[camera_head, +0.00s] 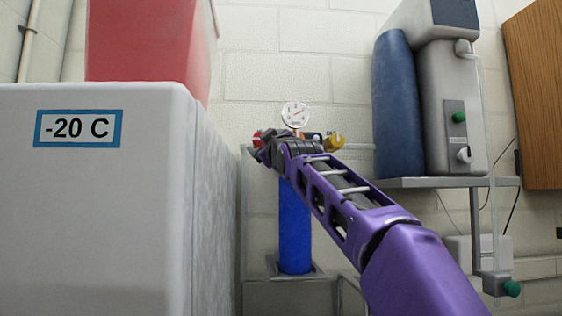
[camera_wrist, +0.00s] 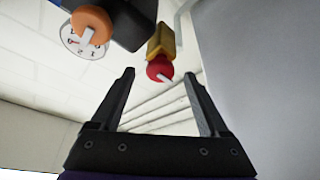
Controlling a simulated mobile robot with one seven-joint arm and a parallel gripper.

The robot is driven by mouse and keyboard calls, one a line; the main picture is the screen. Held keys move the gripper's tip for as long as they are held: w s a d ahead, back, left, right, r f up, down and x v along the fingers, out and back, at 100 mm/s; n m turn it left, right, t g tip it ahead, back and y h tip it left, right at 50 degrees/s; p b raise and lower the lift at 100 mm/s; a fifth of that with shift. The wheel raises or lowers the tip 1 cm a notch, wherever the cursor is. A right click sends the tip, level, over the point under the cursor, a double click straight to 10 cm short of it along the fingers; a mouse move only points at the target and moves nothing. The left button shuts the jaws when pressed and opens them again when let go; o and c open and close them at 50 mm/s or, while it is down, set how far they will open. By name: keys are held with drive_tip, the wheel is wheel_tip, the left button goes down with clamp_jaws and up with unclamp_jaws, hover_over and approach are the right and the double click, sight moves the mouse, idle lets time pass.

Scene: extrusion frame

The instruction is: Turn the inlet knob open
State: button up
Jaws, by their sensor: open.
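A red knob (camera_head: 258,138) sits at the left of a valve assembly on a blue cylinder (camera_head: 294,228). In the wrist view the red knob (camera_wrist: 159,68) has a pale pointer and joins a brass fitting (camera_wrist: 161,40). A yellow-orange knob (camera_head: 334,141) is at the right of the assembly; an orange knob (camera_wrist: 91,25) shows in the wrist view. No readable label tells which knob is the inlet. My gripper (camera_wrist: 160,74) is open and empty. The red knob appears between its fingertips, seemingly beyond them. In the head view my arm hides part of the assembly.
A round gauge (camera_head: 295,114) tops the assembly. A white -20 C freezer (camera_head: 90,220) stands close on the left, with a red box (camera_head: 145,40) on it. A shelf (camera_head: 440,183) with a grey unit (camera_head: 452,105) and a blue cylinder-like body (camera_head: 398,105) is at right.

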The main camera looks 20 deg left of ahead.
drive_tip(key=b+v, duration=0.8)
drive_tip(key=v, duration=0.7)
idle(0.5)
